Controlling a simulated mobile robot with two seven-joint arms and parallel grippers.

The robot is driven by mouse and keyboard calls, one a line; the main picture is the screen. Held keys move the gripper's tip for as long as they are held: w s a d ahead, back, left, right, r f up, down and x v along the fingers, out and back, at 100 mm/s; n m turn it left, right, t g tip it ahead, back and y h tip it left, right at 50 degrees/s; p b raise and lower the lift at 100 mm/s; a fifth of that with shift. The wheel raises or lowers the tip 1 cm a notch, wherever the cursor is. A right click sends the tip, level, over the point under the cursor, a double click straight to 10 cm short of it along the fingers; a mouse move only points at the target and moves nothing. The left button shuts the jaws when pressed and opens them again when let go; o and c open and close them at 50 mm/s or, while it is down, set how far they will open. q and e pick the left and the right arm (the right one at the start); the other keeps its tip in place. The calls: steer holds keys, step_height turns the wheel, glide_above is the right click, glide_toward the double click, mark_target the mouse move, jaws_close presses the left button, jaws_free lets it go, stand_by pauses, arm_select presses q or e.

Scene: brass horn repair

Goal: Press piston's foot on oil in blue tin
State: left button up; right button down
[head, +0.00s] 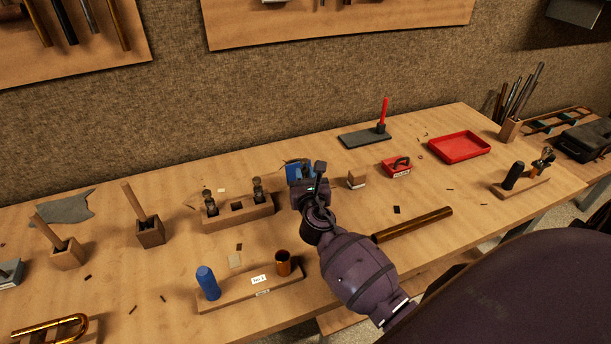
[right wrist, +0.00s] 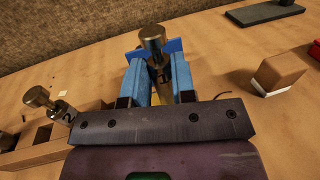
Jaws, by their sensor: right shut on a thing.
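My right gripper (head: 300,177) is over the back middle of the bench, with its fingers pointing away from me. In the right wrist view its two blue fingers (right wrist: 160,82) are shut on a metal piston (right wrist: 153,40), whose round knob rises above them. The piston's foot is hidden. A blue surface (right wrist: 175,46), possibly the blue tin, shows just behind the piston; I cannot tell whether they touch. Blue also shows by the gripper in the head view, partly covered. Any oil is hidden. My left gripper is not in view.
A wooden rack (head: 237,212) left of the gripper holds two other pistons, with an empty slot between. A small wooden block (head: 356,179) and red box (head: 397,167) stand right. A red tray (head: 459,147) is farther right. A brass tube (head: 412,224) lies in front.

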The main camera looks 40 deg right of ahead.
steer(key=shift+f+b, duration=0.3)
steer(key=shift+f, duration=0.1)
stand_by(0.6)
steer(key=shift+f, duration=0.25)
stand_by(1.0)
